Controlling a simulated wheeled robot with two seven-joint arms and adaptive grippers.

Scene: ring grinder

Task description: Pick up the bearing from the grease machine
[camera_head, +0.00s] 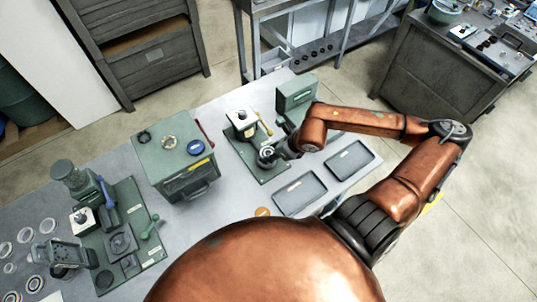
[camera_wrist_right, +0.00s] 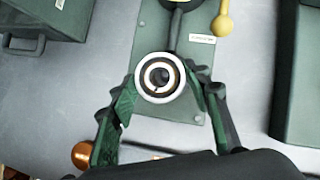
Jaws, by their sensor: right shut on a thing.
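The bearing (camera_wrist_right: 160,78) is a ring with a pale outer rim and a dark centre, seen in the right wrist view. My right gripper (camera_wrist_right: 161,97) has its two green fingers on either side of the bearing and is shut on it. In the head view the bearing (camera_head: 267,154) is at the front of the grease machine (camera_head: 244,128), a green base with a white and black unit and a yellow-knobbed lever. I cannot tell whether the bearing still touches the machine. My left gripper is not in view.
Two dark trays (camera_head: 300,193) lie right of the machine. A green box (camera_head: 175,160) with a handle stands to its left. A green-based press (camera_head: 115,240) and several rings are at the far left. A copper-coloured round piece (camera_head: 262,211) lies near the front edge.

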